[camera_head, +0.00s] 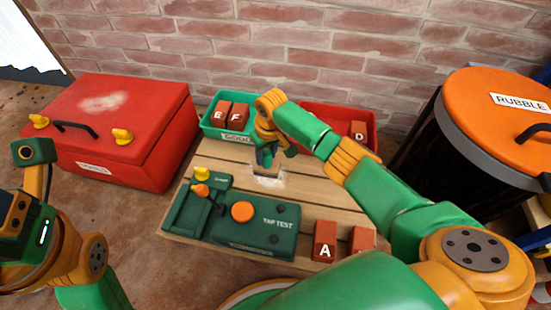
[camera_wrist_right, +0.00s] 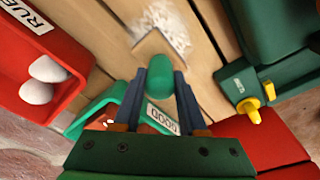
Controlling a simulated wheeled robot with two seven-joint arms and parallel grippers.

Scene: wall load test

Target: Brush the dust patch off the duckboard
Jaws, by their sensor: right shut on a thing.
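The wooden duckboard (camera_head: 330,195) lies in front of the brick wall. A pale dust patch (camera_head: 270,182) lies on its slats and shows in the wrist view (camera_wrist_right: 172,22). My right gripper (camera_head: 266,157) is over the duckboard at the patch, shut on a brush. In the wrist view the brush's green handle (camera_wrist_right: 160,72) is between the two fingers (camera_wrist_right: 160,85). Its tan head lies at the lower edge of the patch; I cannot tell whether it touches the wood. My left arm shows at the left edge, but I make out no left jaws.
A green TAP TEST case (camera_head: 255,237) and red bricks A (camera_head: 325,242) and another stand at the duckboard's front. Behind are a green GOOD tray (camera_head: 212,130) and a red tray (camera_head: 368,120). A red toolbox (camera_head: 150,150) is left, a RUBBLE bin (camera_head: 450,140) right.

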